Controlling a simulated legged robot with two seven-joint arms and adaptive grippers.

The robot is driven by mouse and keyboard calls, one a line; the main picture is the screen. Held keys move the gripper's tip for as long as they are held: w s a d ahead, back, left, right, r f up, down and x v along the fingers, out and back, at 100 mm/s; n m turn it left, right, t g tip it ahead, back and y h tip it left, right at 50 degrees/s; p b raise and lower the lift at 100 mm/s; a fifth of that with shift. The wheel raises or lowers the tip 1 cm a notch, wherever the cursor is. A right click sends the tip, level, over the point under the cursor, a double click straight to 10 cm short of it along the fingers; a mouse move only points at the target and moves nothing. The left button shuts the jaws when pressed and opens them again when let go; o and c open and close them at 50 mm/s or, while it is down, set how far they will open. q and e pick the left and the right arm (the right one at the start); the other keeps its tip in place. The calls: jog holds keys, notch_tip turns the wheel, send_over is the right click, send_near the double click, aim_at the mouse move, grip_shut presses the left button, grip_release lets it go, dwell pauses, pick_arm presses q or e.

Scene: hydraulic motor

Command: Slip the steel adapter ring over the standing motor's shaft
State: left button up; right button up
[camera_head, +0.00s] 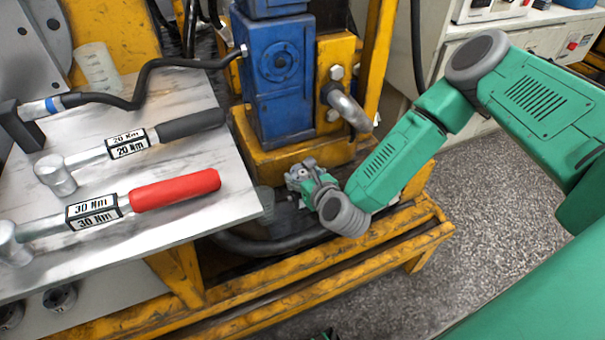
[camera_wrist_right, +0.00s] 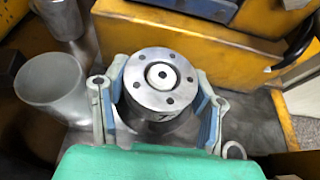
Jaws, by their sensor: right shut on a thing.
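In the right wrist view, the steel adapter ring (camera_wrist_right: 143,92) is a round grey piece with several small holes in its flat top face. My right gripper (camera_wrist_right: 160,82) is shut on it, with a blue-padded finger on each side. A pale round shaft end (camera_wrist_right: 161,75) with a dark centre shows inside the ring's opening. I cannot tell how deep the shaft sits in it. The motor's body below is mostly hidden by the ring and gripper. In the head view, my right gripper (camera_head: 308,178) is low in front of the blue machine, and the ring is too small to make out. My left gripper is not clearly in view.
The blue machine (camera_head: 282,70) stands on a yellow base (camera_head: 300,155) just behind. A curved metal pipe (camera_head: 348,108) sticks out above my right gripper. A side table (camera_head: 150,95) holds two torque wrenches. In the wrist view, a grey cup-shaped piece (camera_wrist_right: 50,85) stands left of the fingers.

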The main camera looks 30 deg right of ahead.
jog(key=shift+r, duration=0.1)
jog(key=o, duration=1.7)
jog(key=shift+o, duration=0.2)
jog(key=o, duration=0.4)
jog(key=shift+r+p, duration=2.9)
jog(key=shift+r, duration=1.1)
